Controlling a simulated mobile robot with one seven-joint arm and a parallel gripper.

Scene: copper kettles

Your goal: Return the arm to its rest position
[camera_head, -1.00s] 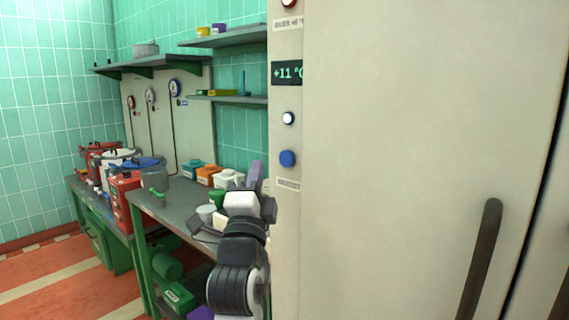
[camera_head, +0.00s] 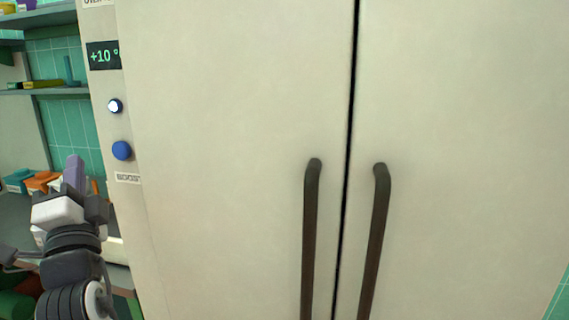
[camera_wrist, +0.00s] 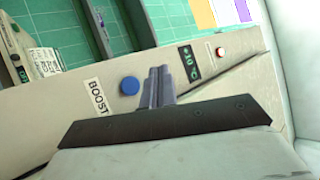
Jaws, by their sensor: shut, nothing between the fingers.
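My gripper (camera_head: 75,160) is at the left of the head view, pointing up, just left of the cabinet's control strip. In the wrist view my gripper (camera_wrist: 159,70) has its two grey fingers together with nothing between them. The fingers overlap the control panel in that view, between the blue button (camera_wrist: 130,86) and the green display (camera_wrist: 189,62). I cannot tell whether they touch the panel. My arm folds up from the lower left corner of the head view; its lower part is cut off by the frame.
A tall cream cabinet (camera_head: 230,120) with two dark vertical handles (camera_head: 311,240) fills most of the head view. Both doors look closed. Shelves (camera_head: 50,92) and an orange box (camera_head: 42,182) are at left.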

